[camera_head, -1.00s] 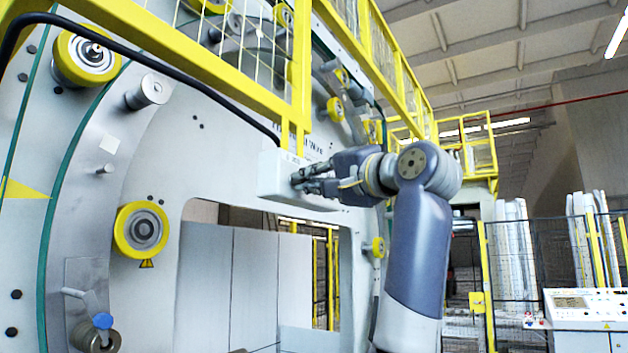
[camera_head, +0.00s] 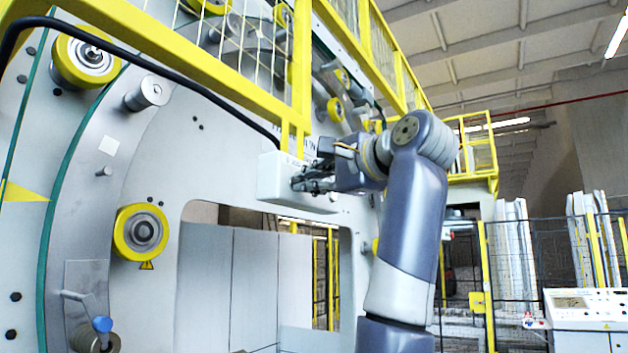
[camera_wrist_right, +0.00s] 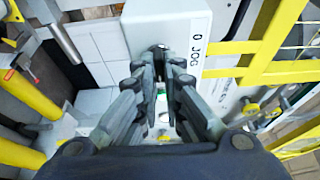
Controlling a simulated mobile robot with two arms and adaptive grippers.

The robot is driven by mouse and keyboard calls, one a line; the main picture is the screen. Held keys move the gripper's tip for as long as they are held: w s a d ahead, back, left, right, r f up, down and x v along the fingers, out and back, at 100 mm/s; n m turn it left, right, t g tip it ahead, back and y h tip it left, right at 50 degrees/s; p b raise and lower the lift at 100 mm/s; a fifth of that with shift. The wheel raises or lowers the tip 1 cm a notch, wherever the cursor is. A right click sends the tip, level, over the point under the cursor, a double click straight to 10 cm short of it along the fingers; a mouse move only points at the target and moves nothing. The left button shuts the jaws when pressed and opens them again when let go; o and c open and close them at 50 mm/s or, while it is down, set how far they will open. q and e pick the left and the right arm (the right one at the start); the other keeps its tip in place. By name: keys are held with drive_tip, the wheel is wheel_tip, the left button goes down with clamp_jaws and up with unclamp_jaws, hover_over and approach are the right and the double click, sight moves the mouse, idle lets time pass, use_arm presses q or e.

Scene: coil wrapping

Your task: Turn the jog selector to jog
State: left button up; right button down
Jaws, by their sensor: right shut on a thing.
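The jog selector's white box (camera_head: 277,177) hangs below the yellow frame in the head view, with its cable entering from above. In the right wrist view the box (camera_wrist_right: 140,28) shows at the top, with a label reading "0 JOG" (camera_wrist_right: 198,42) beside the dark selector knob (camera_wrist_right: 161,50). My right gripper (camera_head: 303,184) is at the box's face. In the wrist view its fingertips (camera_wrist_right: 162,62) close around the knob, which they mostly hide. I cannot tell the knob's exact angle. My left gripper is not in view.
Yellow railing (camera_head: 301,70) runs just above the box. The large grey ring machine (camera_head: 150,180) with yellow rollers stands at left and behind. A control console (camera_head: 585,310) and a mesh fence (camera_head: 520,285) are at right.

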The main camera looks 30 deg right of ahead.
drive_tip(key=shift+s+r, duration=0.1)
drive_tip(key=shift+r, duration=0.1)
drive_tip(key=c, duration=1.7)
unclamp_jaws()
drive_tip(key=shift+w+a+f, duration=0.1)
drive_tip(key=shift+w+f, duration=0.05)
drive_tip(key=shift+w, duration=0.1)
drive_tip(key=s, duration=0.4)
drive_tip(key=s+d, duration=0.1)
drive_tip(key=s, duration=0.7)
drive_tip(key=shift+d, duration=0.4)
